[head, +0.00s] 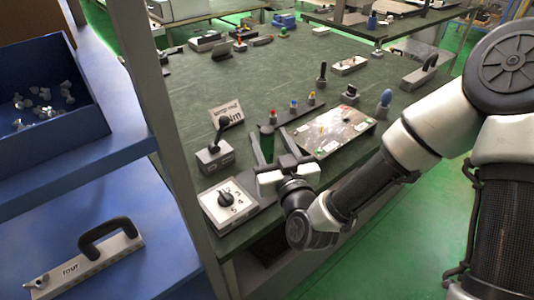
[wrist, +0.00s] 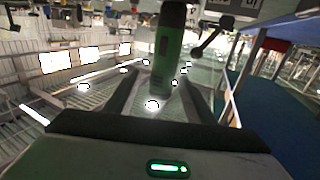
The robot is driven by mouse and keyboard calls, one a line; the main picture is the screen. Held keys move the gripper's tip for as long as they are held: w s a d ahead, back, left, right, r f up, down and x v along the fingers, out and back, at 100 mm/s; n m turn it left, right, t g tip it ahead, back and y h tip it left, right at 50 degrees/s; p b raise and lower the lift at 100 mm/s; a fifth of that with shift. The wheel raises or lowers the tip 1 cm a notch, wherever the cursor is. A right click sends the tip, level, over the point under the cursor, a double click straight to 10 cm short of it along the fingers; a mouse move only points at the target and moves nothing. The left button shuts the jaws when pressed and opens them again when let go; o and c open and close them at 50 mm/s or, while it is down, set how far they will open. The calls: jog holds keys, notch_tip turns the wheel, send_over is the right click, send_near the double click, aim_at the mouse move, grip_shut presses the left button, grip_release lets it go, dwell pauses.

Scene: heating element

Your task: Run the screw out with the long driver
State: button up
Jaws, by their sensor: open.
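My gripper (head: 273,140) is over the green-topped table, with its two dark fingers apart. A dark green upright cylinder (head: 267,143), which looks like a driver handle, stands between or just beyond the fingertips. In the wrist view the green cylinder (wrist: 169,48) rises between the two spread fingers (wrist: 160,90); I cannot tell whether either finger touches it. Its lower end is hidden from me. A light panel (head: 335,132) with small coloured parts lies to the right of my gripper. I cannot make out which part is the screw.
A dial box (head: 227,205) and a lever box (head: 214,155) stand left of my gripper. A grey post (head: 160,110) and blue shelves (head: 120,220) are at the left.

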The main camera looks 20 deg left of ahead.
jog(key=shift+x, duration=2.7)
jog(key=shift+a, duration=0.1)
grip_shut()
